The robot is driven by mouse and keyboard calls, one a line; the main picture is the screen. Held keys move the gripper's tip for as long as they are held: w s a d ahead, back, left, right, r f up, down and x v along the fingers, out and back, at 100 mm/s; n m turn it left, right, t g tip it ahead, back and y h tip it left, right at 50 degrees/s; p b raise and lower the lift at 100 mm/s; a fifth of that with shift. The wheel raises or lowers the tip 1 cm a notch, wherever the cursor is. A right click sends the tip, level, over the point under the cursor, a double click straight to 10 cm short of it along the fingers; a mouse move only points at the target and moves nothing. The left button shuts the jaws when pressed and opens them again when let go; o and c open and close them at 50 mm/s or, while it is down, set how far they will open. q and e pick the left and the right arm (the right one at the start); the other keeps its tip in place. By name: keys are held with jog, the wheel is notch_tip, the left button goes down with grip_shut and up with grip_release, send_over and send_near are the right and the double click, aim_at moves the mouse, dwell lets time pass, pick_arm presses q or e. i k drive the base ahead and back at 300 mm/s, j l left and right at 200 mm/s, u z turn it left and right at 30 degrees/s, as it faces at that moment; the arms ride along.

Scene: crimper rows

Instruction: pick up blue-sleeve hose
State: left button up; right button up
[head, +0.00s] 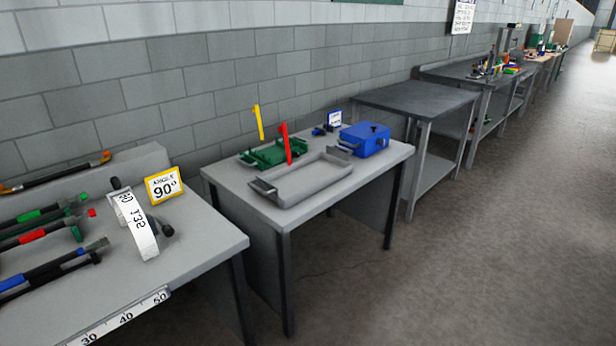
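The blue-sleeve hose (45,271) lies on the near grey bench at the lower left of the head view. It is black with a blue sleeve close to the picture's left edge, and its left end is cut off by that edge. Dark fittings lie at its right end. A hose with a red sleeve (33,236) and one with a green sleeve (28,215) lie behind it, roughly parallel. Neither of my grippers is in view.
The near bench (200,237) also holds a white curved gauge (135,222) with black knobs and a yellow-framed 90° sign (163,186). An orange-ended hose (60,172) lies behind. A second table (372,165) holds a grey tray (307,180) and blue box (364,139). Floor at right is clear.

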aim_at(94, 245)
jog(key=u, duration=1.65)
